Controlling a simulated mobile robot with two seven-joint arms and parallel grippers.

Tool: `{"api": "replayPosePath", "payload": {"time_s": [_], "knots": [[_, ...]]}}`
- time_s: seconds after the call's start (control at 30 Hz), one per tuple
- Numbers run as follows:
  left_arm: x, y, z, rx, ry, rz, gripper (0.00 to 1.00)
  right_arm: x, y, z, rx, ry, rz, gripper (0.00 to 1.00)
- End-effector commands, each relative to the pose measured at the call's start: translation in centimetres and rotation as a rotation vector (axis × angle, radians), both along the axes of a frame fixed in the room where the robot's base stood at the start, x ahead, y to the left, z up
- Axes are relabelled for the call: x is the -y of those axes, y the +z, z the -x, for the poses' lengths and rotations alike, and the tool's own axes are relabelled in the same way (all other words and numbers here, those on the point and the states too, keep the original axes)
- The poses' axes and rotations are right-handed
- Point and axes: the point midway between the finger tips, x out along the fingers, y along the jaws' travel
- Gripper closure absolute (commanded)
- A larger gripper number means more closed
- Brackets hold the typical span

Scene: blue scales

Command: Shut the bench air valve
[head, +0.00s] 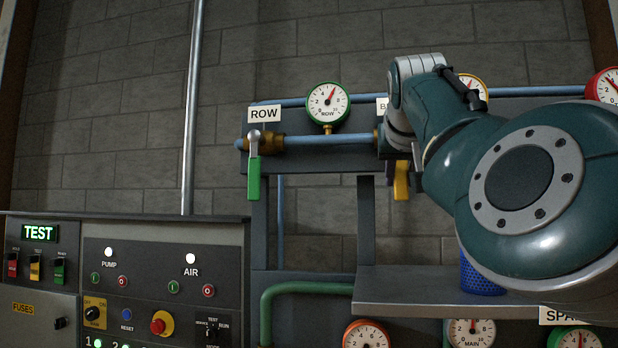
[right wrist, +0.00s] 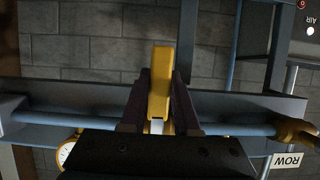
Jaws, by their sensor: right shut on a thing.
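The yellow valve handle (head: 401,180) hangs down below the blue pipe, at the edge of my right arm in the head view. A label starting with "B" (head: 381,104) above it is mostly hidden by my arm. In the right wrist view the yellow handle (right wrist: 160,85) lies between the two dark fingers of my right gripper (right wrist: 163,80), which is shut on it. The handle points across the blue pipe (right wrist: 235,128). The valve body is hidden behind the gripper. In the head view the gripper (head: 392,174) is mostly covered by my arm. My left gripper is not in view.
A green-handled valve (head: 254,178) labelled ROW (head: 264,114) hangs to the left, with a green gauge (head: 328,101) beside it. A grey shelf (head: 400,290) juts out below, carrying a blue cup (head: 480,275). A control panel (head: 160,290) stands lower left.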

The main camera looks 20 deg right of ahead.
Motion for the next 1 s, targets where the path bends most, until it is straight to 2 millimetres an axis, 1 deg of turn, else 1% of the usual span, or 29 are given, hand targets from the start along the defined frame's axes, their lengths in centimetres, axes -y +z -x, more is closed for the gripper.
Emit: {"api": "replayPosePath", "payload": {"time_s": [0.37, 0.4, 0.63, 0.87, 1.0], "knots": [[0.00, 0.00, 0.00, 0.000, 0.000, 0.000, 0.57, -0.22, 0.09, -0.05, 0.005, 0.002, -0.008, 1.00], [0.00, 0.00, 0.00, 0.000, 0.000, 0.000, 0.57, -0.22, 0.09, -0.05, 0.005, 0.002, -0.008, 0.66], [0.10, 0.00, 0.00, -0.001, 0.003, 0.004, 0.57, -0.14, 0.06, -0.04, 0.004, 0.002, -0.005, 0.40], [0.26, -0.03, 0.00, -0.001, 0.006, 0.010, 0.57, -0.11, 0.03, -0.02, 0.003, 0.001, -0.004, 0.40], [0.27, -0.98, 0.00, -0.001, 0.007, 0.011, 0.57, -0.46, 0.09, 0.55, 0.006, 0.001, -0.002, 0.40]]}}
